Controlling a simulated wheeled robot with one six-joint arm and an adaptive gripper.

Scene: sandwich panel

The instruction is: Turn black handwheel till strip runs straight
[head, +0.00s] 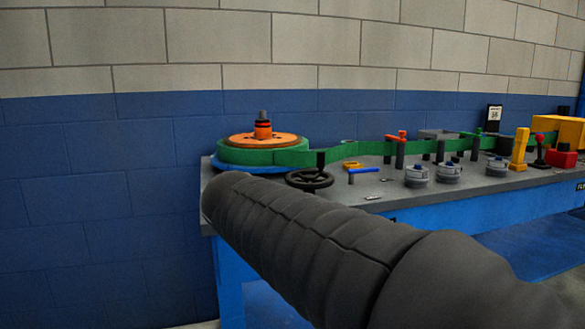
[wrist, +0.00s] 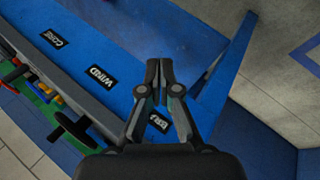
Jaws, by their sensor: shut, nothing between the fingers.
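The black handwheel (head: 310,180) lies flat at the front left of the grey bench top in the head view, with a dark upright post by its rim. In the wrist view a black wheel shape (wrist: 72,129), likely the handwheel, juts from the bench edge at the lower left. The green strip (head: 370,149) runs from the reel (head: 262,148) rightward past several posts; I cannot tell whether it is straight. My gripper (wrist: 159,64) is shut and empty, in front of the blue bench side and apart from the wheel. The head view does not show it.
My dark arm crosses the front of the head view and hides part of the bench's front. A blue-handled lever (head: 363,171), grey knobs (head: 417,175) and a yellow block (head: 519,149) stand on the bench top. A block wall stands behind.

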